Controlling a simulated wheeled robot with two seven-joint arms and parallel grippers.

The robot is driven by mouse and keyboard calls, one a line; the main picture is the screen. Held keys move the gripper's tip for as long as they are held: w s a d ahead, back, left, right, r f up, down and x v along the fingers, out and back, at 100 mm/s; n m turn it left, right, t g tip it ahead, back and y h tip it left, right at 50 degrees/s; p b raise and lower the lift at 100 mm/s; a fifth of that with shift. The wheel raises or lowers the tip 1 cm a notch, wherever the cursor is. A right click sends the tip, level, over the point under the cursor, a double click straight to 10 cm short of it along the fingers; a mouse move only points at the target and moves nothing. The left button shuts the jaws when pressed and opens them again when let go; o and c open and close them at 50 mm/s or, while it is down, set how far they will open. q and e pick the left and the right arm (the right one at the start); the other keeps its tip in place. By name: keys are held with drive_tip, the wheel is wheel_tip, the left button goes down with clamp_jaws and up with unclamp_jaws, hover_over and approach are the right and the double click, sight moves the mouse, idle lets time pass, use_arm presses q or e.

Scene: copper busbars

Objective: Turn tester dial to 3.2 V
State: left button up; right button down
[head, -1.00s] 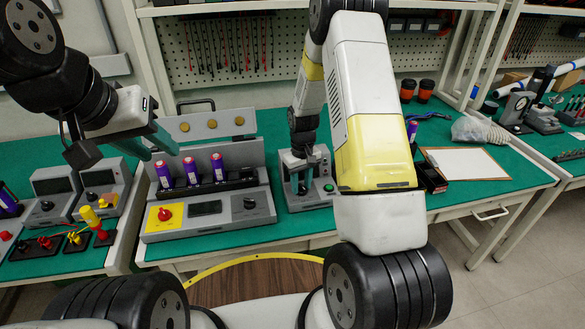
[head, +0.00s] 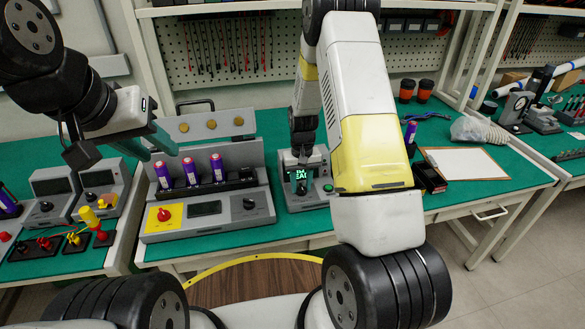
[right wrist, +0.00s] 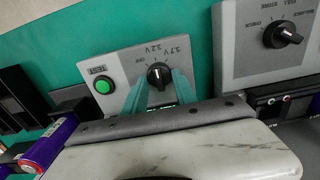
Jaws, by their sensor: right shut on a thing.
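The tester (head: 316,199) is a grey unit on the green bench, with lit green characters on its front, too small to read surely. In the right wrist view its panel (right wrist: 125,73) carries a black dial (right wrist: 158,75), OFF, 3.2 V and 3.7 V marks, and a green button (right wrist: 103,87). My right gripper (right wrist: 159,84) has its teal fingers on both sides of the dial, shut on it. The dial's pale mark appears towards the voltage labels; I cannot tell exactly which. My left gripper (head: 152,147) hangs above the battery station, its teal fingers apart and empty.
A grey station (head: 207,208) with purple batteries (head: 190,171), a red knob (head: 164,214) and a black dial stands left of the tester. A clipboard (head: 465,163) and a black box (head: 431,178) lie to the right.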

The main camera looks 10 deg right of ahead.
sight(301, 185)
drive_tip(key=c, duration=1)
unclamp_jaws()
drive_tip(key=shift+r, duration=3.95)
drive_tip(key=s+a+r+t+y, duration=0.1)
drive_tip(key=s+r, duration=0.4)
drive_tip(key=r, duration=0.3)
drive_tip(key=s+r+t, duration=0.2)
drive_tip(key=s+r, duration=0.3)
drive_tip(key=r, duration=0.3)
drive_tip(key=s+a+r+t+y, duration=0.1)
drive_tip(key=s+r, duration=0.4)
drive_tip(key=r, duration=0.3)
drive_tip(key=s+r, duration=0.1)
drive_tip(key=s, duration=0.2)
drive_tip(key=s+r+t, duration=0.1)
drive_tip(key=s, duration=0.2)
drive_tip(key=s+r+t, duration=0.1)
drive_tip(key=s, duration=0.2)
drive_tip(key=shift+s+a+r, duration=0.15)
drive_tip(key=shift+s+r, duration=0.05)
drive_tip(key=shift+s, duration=0.2)
